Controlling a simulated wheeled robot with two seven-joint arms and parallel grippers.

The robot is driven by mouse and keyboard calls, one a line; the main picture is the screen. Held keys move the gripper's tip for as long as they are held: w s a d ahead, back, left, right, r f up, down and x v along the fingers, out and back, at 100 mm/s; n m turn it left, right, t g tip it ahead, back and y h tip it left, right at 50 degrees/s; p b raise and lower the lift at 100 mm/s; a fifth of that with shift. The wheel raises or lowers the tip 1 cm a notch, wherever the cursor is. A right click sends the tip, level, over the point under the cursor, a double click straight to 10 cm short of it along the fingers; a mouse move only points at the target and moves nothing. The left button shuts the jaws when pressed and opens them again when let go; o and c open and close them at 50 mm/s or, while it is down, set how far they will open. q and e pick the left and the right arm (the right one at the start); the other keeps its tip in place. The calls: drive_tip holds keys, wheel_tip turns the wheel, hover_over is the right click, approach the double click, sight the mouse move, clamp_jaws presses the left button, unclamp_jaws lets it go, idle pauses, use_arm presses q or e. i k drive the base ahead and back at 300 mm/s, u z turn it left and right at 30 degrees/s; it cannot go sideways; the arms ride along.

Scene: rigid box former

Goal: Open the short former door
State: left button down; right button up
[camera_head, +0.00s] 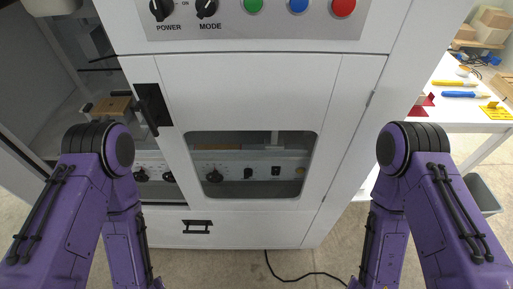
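The white door (255,85) on the machine front has a rounded window (250,165) and a black handle (152,108) at its upper left edge. The door looks closed, with hinges along its right side. Which door counts as the short one I cannot tell for sure. My purple left arm stands at the left and my purple right arm at the right. Both run out of the bottom of the picture, and neither gripper shows.
A control panel (265,18) with knobs and green, blue and red buttons lies above the door. An open bay with a brown block (110,106) is at the left. A drawer (255,228) is below. A white table (465,105) with tools stands at the right. A black cable (305,276) crosses the floor.

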sight(328, 94)
drive_tip(key=k, duration=1.1)
drive_tip(key=u, duration=0.2)
drive_tip(key=i, duration=0.7)
drive_tip(key=z, duration=0.15)
